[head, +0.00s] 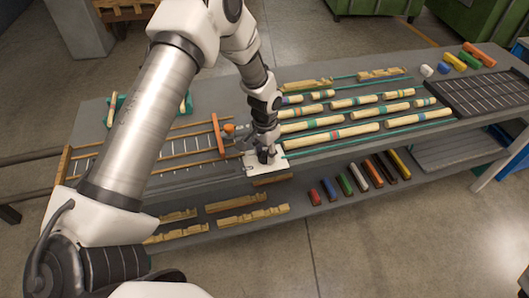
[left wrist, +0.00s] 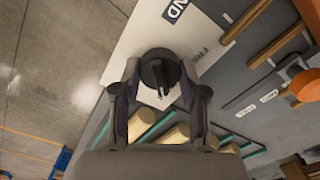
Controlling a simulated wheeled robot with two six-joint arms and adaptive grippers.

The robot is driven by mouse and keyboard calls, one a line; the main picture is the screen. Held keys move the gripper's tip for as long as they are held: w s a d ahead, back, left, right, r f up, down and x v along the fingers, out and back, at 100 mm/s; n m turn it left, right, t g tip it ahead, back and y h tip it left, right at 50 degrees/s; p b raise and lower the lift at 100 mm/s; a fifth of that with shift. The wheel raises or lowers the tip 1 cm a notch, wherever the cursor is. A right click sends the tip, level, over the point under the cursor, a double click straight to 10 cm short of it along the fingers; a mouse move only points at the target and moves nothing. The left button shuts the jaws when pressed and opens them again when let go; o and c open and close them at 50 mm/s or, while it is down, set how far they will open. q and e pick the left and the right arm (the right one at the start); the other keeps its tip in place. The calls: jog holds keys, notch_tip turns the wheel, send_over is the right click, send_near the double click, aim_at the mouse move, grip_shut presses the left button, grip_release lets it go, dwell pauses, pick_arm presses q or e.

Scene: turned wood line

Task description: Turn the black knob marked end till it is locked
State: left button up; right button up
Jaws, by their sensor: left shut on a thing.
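The black knob (left wrist: 158,70) is round with a raised bar across it. It stands on a white plate (left wrist: 130,45) whose printed label ends in "ND" in the left wrist view. My left gripper (left wrist: 160,92) points down at the plate, its two fingers on either side of the knob, shut on it. In the head view my left gripper (head: 265,155) is over the white plate (head: 253,168) near the bench's front edge, and it mostly hides the knob. The lock mark cannot be read. My right gripper is not in view.
Several striped turned wood pieces (head: 331,134) lie in rows right of the gripper. A wooden rail frame with an orange-red crosspiece (head: 218,133) is at its left. A dark slatted tray (head: 480,92) is at the right end.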

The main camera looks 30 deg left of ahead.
aim_at(265, 152)
pick_arm(q)
jog(key=o, duration=1.1)
jog(key=shift+o, duration=0.2)
jog(key=shift+w+f, duration=0.1)
jog(key=shift+w, duration=0.05)
notch_tip(265, 152, up, 12)
